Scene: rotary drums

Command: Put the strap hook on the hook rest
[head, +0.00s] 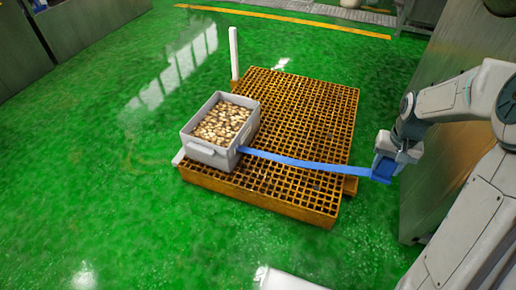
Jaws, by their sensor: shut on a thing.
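A blue strap (310,164) runs from the right side of a grey crate (208,151) across an orange grated platform to my gripper (382,170). My gripper is shut on the strap's free end, just off the platform's right edge. The strap hook is at that end, but its shape is too small and too covered by the gripper to make out. The strap sags slightly between crate and gripper. I cannot tell for certain which thing is the hook rest.
The crate, full of small tan pieces, stands on the left of the orange grated platform (310,115). A white post (234,52) rises at the platform's back left corner. A metal cabinet (440,90) stands close on the right. Green floor is open at left.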

